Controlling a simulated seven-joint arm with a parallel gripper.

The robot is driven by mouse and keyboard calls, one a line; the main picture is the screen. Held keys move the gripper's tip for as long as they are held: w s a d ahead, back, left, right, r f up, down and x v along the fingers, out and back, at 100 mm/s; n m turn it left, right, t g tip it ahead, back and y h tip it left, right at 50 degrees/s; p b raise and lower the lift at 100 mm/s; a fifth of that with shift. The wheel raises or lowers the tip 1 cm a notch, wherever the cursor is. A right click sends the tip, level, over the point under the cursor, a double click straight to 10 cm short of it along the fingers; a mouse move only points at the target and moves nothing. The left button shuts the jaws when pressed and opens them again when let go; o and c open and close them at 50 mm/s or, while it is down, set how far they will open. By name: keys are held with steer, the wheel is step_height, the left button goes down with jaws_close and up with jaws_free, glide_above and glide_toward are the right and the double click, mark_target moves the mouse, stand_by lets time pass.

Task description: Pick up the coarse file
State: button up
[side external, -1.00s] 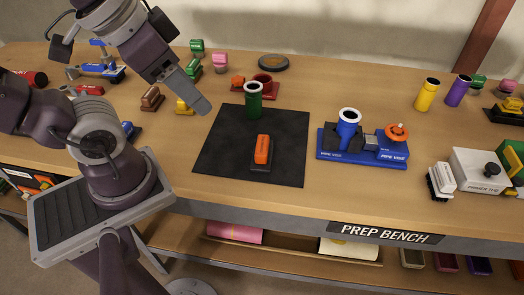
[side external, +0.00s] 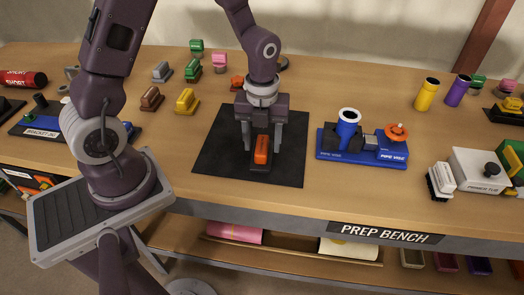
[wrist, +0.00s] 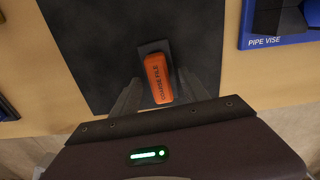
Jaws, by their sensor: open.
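The coarse file (side external: 262,150) is an orange block with a dark base, lying on the black mat (side external: 216,165). In the wrist view the coarse file (wrist: 158,80) shows its label, and its dark base sticks out at the far end. My gripper (side external: 262,150) is open and points down over the file, with one finger on each side of it. In the wrist view my gripper (wrist: 160,95) has its fingers either side of the file's near part, with gaps visible. I cannot tell how high the fingertips are above the mat.
The blue pipe vise (side external: 365,152) stands right of the mat, holding a blue pipe. A yellow block (side external: 186,101) and a brown block (side external: 151,98) stand to the left. A bracket jig (side external: 38,127) is farther left. The green pipe seen earlier is hidden behind my arm.

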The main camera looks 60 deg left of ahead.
steer(key=shift+f, duration=0.7)
steer(key=shift+c, duration=0.4)
jaws_close()
steer(key=shift+r, duration=0.1)
